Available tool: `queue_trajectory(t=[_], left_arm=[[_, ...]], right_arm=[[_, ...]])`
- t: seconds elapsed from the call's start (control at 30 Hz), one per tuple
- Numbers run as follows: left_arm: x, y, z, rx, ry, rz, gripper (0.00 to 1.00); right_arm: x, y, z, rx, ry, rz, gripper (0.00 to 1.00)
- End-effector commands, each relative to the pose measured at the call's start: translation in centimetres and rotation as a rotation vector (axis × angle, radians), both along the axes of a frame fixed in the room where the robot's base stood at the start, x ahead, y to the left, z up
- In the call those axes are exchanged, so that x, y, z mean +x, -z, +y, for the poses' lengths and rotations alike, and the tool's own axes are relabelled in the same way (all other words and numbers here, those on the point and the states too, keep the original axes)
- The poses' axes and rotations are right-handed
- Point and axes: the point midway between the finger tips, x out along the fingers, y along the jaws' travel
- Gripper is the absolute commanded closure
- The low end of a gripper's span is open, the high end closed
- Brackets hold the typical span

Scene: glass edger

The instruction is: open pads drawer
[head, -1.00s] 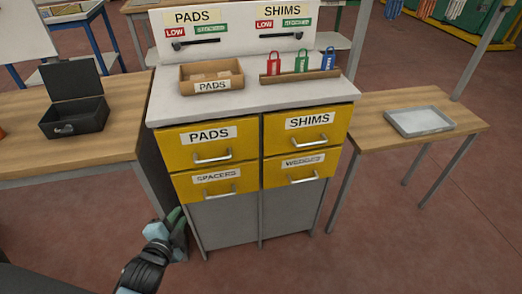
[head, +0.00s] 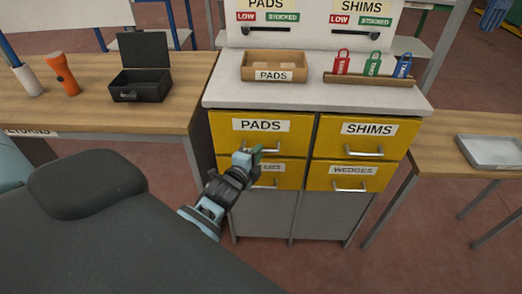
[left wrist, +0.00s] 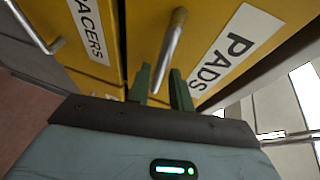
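The yellow pads drawer (head: 230,135) is the upper left drawer of the cabinet and looks closed. Its label reads PADS. Its metal bar handle (left wrist: 173,50) stands just ahead of my left gripper (left wrist: 161,82) in the left wrist view. The two green fingers are apart with a gap between them, and the handle's near end lines up with that gap. I cannot tell whether a finger touches it. In the head view my left gripper (head: 250,155) covers part of the handle and the spacers label below. My right gripper is not in view.
The shims drawer (head: 338,135), spacers drawer (head: 290,178) and wedges drawer (head: 325,170) look closed. A PADS box (head: 274,76) and several coloured tags stand on the cabinet top. Wooden tables flank the cabinet; the left one (head: 170,105) holds a black open case (head: 140,88).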

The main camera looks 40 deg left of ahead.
Motion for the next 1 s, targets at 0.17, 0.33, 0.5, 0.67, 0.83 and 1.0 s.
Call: queue_trajectory(t=[0.17,0.33,0.5,0.67,0.83,1.0], left_arm=[[1.9,0.3,0.3,0.0,0.0,-0.001,0.78],[2.5,0.5,0.4,-0.001,0.0,0.0,0.78],[2.6,0.5,0.4,-0.001,0.0,0.0,0.78],[2.5,0.5,0.4,-0.001,0.0,0.0,0.89],[2.5,0.5,0.4,-0.001,0.0,0.0,1.0],[2.5,0.4,0.4,-0.001,0.001,-0.001,1.0]], right_arm=[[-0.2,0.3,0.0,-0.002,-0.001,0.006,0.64],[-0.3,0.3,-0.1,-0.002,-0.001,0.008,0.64],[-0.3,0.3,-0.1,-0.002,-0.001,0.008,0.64],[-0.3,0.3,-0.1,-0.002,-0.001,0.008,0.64],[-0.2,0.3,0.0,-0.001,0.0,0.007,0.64],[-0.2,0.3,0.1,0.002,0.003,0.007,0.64]])
